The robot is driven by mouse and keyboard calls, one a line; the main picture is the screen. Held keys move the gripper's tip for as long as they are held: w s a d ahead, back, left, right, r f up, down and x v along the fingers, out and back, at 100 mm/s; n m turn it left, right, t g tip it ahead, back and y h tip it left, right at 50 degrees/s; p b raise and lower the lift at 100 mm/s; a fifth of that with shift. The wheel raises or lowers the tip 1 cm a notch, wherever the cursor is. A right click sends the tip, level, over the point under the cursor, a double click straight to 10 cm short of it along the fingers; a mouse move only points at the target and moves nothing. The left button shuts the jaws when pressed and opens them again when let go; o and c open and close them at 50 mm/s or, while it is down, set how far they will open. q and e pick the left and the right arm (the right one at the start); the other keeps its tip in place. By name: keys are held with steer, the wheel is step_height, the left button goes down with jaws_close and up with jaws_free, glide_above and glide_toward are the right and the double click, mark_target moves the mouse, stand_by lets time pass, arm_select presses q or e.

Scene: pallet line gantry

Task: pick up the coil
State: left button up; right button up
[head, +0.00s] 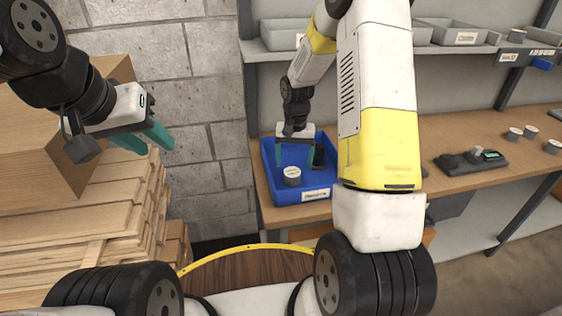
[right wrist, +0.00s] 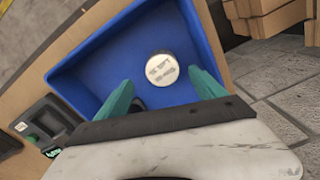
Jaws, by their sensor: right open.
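A small grey cylinder with a white printed top, which I take as the coil (head: 292,176), stands upright in the blue bin (head: 285,202) on the bench. In the right wrist view the coil (right wrist: 167,68) is just ahead of my fingertips, towards the bin's upper right. My right gripper (head: 299,162) is open over the bin, its teal fingers apart with nothing between them. In the right wrist view the right gripper (right wrist: 158,84) spans about the coil's line. My left gripper (head: 155,147) is open and empty at the left, in front of the block wall.
The wooden bench (head: 450,135) carries a dark device (head: 472,160) right of the bin and several similar small cylinders farther right. A shelf with grey bins (head: 455,33) runs above. Stacked timber (head: 90,215) and a cardboard box (head: 40,140) stand at the left.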

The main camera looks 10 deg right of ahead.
mark_target(292, 172)
steer(key=f, duration=0.6)
steer(key=shift+a+f, duration=0.1)
steer(key=shift+a, duration=0.15)
jaws_close()
